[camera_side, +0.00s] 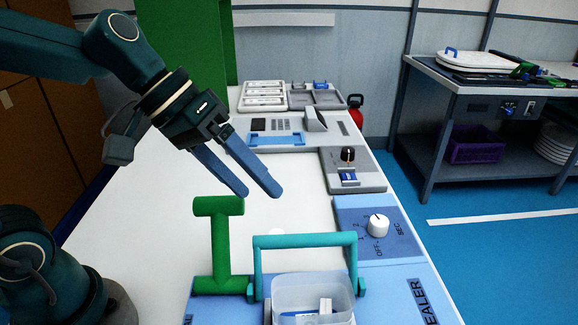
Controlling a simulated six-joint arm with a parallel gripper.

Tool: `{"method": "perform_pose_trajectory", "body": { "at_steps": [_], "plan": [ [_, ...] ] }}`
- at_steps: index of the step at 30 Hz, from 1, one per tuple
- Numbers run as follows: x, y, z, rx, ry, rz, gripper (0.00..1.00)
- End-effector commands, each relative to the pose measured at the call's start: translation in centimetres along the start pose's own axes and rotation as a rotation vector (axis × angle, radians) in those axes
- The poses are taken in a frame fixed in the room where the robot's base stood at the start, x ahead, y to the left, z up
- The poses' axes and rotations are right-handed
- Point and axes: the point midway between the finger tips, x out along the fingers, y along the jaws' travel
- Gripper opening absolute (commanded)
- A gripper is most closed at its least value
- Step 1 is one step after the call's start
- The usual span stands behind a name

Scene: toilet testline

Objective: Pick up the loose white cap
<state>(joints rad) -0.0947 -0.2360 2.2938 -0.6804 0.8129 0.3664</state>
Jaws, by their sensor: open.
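My gripper (259,192) is open and empty, its two blue fingers pointing down and right above the white bench. A white knob-like cap (378,226) stands upright on the blue dial panel (405,243) at the right, apart from my gripper.
A green T-shaped post (219,245) and a teal handle (305,240) stand at the front. A translucent bin (312,290) with small items sits by the handle. A grey switch box (365,181) and trays (318,95) line the bench farther back. The bench's middle is clear.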

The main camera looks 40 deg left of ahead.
Motion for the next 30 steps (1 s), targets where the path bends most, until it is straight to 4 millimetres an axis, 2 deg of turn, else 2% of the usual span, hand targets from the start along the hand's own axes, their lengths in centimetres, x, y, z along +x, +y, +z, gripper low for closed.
{"method": "perform_pose_trajectory", "body": {
  "at_steps": [3, 5, 9, 15, 21, 25, 30],
  "plan": [
    [1.9, 0.0, -3.4, -0.139, -0.003, 0.101, 0.74],
    [3.0, -0.6, -4.8, -0.231, -0.005, 0.148, 0.74],
    [5.9, -3.5, -6.4, -0.532, -0.051, 0.236, 0.74],
    [9.4, -8.7, -4.3, -1.125, -0.196, 0.357, 0.74],
    [11.1, -12.4, -1.6, -1.707, -0.315, 0.488, 0.74],
    [11.5, -14.0, -0.6, -1.957, -0.352, 0.556, 0.74],
    [11.8, -14.6, -0.3, -2.073, -0.366, 0.59, 0.74]
  ]
}}
